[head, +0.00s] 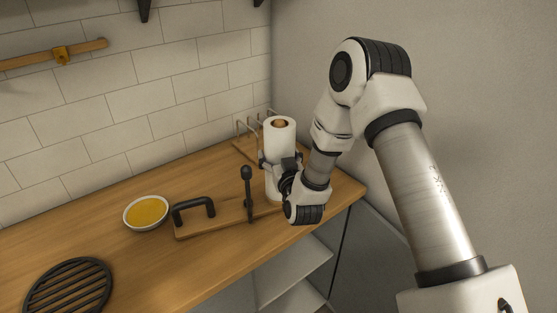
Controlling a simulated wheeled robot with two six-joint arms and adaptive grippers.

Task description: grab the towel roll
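The towel roll (280,137) is a white upright cylinder with a brown core, near the right end of the wooden counter. My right gripper (279,163) reaches it from the front right. Its fingers lie around the lower half of the roll, one at each side. I cannot tell whether they press on it or stand slightly apart. The roll's lower right side is partly hidden by the gripper. My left gripper is not in view.
A wooden board with a black handle (194,209) and a black upright post (248,191) lies left of the roll. A bowl of yellow contents (146,213) and a black grate (68,289) are farther left. A wire rack (249,127) stands behind; a wall (330,25) is right.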

